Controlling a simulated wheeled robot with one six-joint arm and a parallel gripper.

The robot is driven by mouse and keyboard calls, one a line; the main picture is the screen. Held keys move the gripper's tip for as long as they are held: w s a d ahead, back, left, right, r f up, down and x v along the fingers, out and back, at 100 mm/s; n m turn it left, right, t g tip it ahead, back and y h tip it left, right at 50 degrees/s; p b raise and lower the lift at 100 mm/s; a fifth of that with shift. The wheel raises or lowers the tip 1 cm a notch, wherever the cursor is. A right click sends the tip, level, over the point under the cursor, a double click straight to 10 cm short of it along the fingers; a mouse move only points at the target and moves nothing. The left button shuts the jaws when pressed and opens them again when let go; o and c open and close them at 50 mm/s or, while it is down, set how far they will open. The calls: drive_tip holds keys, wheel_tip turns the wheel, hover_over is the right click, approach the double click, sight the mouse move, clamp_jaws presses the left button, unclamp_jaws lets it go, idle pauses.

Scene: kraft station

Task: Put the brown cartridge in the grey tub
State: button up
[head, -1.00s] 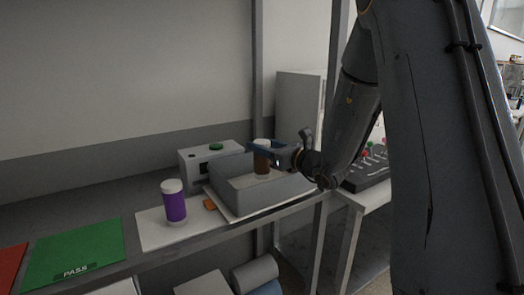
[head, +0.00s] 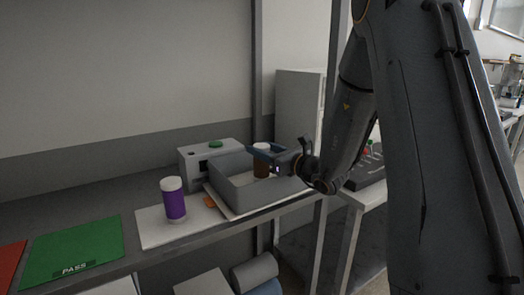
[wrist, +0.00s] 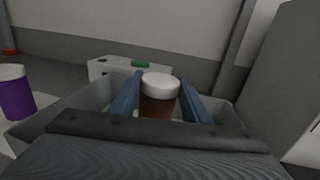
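The brown cartridge (head: 262,166) has a white cap and stands upright within the grey tub (head: 257,194), towards its back right as the head view shows it. My gripper (head: 262,155) reaches in from the right with its blue fingers on either side of the cartridge. In the wrist view the cartridge (wrist: 158,106) sits between both fingers (wrist: 160,92), which appear to close on its sides just below the cap. The tub's near wall hides the cartridge's base, so I cannot tell whether it touches the floor.
A purple, white-capped cartridge (head: 174,203) stands on a white mat (head: 150,229) left of the tub. A light grey box with a green button (head: 215,144) is behind the tub. A green PASS mat (head: 75,252) and a red mat (head: 10,265) lie further left.

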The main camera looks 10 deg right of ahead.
drive_tip(key=o, duration=0.4)
drive_tip(key=shift+s+f, duration=0.2)
drive_tip(key=shift+f, duration=0.55)
drive_tip(key=shift+o, duration=0.2)
drive_tip(key=shift+d+r+p, duration=0.15)
drive_tip(key=shift+r+p, duration=0.45)
drive_tip(key=b+v, duration=0.2)
drive_tip(key=v, duration=0.9)
drive_tip(key=shift+s+d+r, duration=0.15)
drive_tip(key=shift+s+r, duration=0.1)
drive_tip(key=shift+r, duration=0.15)
